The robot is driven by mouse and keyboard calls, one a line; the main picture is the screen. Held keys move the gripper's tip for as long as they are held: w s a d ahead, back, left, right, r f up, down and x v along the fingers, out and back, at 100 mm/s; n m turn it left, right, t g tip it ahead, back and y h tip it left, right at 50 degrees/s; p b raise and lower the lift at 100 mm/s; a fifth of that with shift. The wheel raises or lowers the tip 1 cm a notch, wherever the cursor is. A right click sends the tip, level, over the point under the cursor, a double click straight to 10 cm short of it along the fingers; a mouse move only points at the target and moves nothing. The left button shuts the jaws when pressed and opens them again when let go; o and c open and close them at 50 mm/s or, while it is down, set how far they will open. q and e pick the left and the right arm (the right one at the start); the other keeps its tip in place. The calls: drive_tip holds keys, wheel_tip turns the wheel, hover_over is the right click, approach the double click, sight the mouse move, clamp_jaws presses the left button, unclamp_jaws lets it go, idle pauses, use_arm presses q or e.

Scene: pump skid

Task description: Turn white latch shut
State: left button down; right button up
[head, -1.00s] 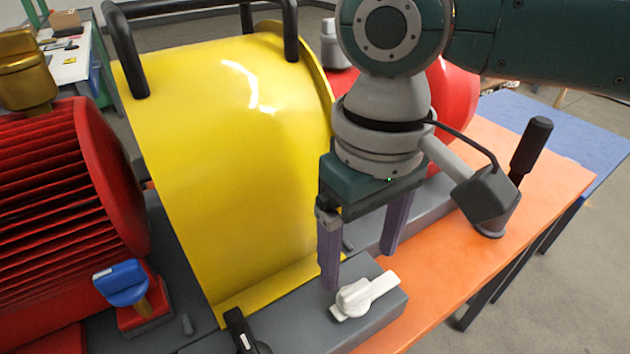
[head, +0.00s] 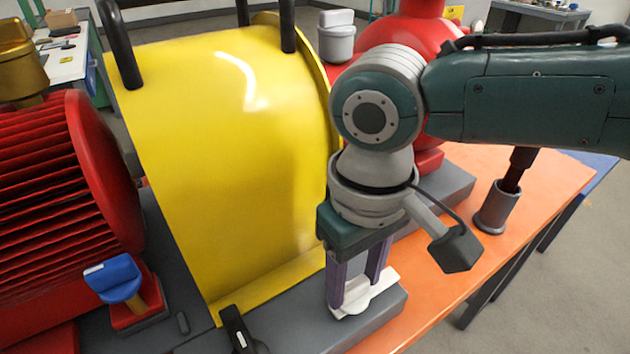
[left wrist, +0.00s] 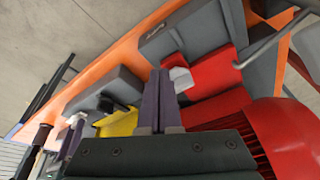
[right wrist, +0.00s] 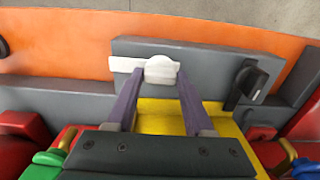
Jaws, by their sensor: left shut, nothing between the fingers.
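The white latch (head: 378,288) sits on a grey block in front of the yellow guard (head: 235,170). In the right wrist view the latch (right wrist: 158,69) has a round hub with a flat bar reaching left. My right gripper (head: 355,300) points down at the latch, with its purple fingers apart on either side of the hub. I cannot tell whether the fingers touch it. My left gripper (left wrist: 160,100) shows only in the left wrist view; its fingers are together with nothing between them.
A black latch (head: 238,330) stands on the base to the left of the white one. A blue-handled valve (head: 118,280) is beside the red finned motor (head: 60,200). A grey cup with a dark handle (head: 497,207) stands on the orange tabletop (head: 455,245), which is otherwise clear there.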

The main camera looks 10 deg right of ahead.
clamp_jaws()
idle(0.5)
